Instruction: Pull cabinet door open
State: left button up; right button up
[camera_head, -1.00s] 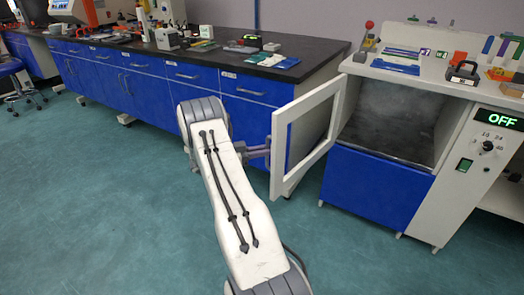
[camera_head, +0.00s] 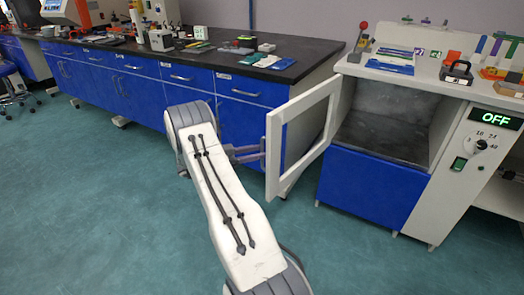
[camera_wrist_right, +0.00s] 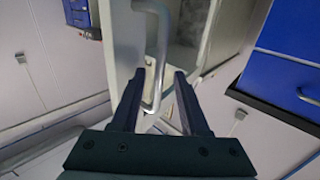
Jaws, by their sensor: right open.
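The cabinet door (camera_head: 276,155) is a white frame with a see-through pane. It stands swung well out to the left of the white cabinet's dark opening (camera_head: 385,125). My right gripper (camera_head: 260,151) is at the door's left, outer side, with its fingers pointing at the frame. In the right wrist view, my right gripper (camera_wrist_right: 159,73) is open, and the curved metal door handle (camera_wrist_right: 161,50) shows between its two fingers. I cannot tell whether the handle is within the fingers' reach or just beyond them. My left gripper is out of view.
Blue drawer units (camera_head: 243,86) with a black worktop (camera_head: 310,49) stand behind the door and my arm. Tools and small items lie on the cabinet's top (camera_head: 425,77). A control panel (camera_head: 482,150) reads OFF. The green floor in front is clear.

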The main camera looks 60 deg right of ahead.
jog(key=p+v, duration=0.1)
jog(key=v, duration=0.8)
jog(key=shift+w+a, duration=0.1)
